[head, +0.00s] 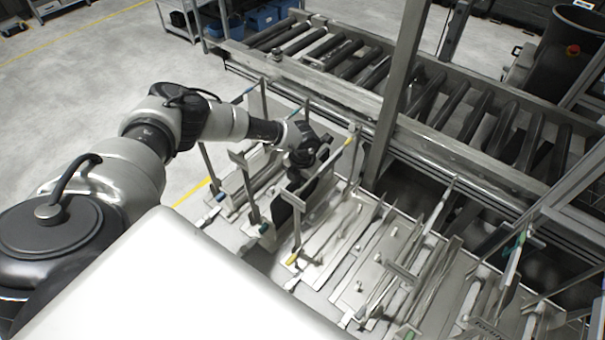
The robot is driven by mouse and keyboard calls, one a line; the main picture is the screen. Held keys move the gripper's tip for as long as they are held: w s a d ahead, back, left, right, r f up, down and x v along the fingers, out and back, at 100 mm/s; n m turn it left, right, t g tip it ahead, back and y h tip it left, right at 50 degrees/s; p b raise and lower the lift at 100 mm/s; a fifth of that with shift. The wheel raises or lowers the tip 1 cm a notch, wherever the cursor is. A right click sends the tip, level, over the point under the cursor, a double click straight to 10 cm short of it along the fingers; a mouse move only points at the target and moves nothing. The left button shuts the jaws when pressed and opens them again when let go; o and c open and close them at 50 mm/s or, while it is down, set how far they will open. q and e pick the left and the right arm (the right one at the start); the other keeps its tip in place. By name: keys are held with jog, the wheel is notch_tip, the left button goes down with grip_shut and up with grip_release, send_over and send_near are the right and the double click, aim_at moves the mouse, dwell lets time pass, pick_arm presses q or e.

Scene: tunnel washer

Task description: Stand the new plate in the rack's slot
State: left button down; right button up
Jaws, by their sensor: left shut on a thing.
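My left gripper (305,158) reaches in from the left and is over the rack (345,275). It is shut on the upper part of a dark, flat plate (287,208), which stands on edge among the rack's upright posts. The gripper hides part of the plate, and its fingertips are hard to make out. I cannot tell whether the plate's lower edge is seated in a slot. The rack is pale metal, with several thin uprights and bars, some with yellow or blue ends. My right gripper is not in view.
A roller conveyor (335,52) runs behind the rack. A tall grey post (398,95) rises between them, right of my gripper. More pale plates and bars fill the rack at the lower right. Blue bins (262,18) stand at the back. Open floor lies at the upper left.

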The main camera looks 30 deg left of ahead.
pick_arm(q)
jog(key=shift+f, duration=0.25)
dwell(0.5)
jog(key=c, duration=1.1)
grip_release()
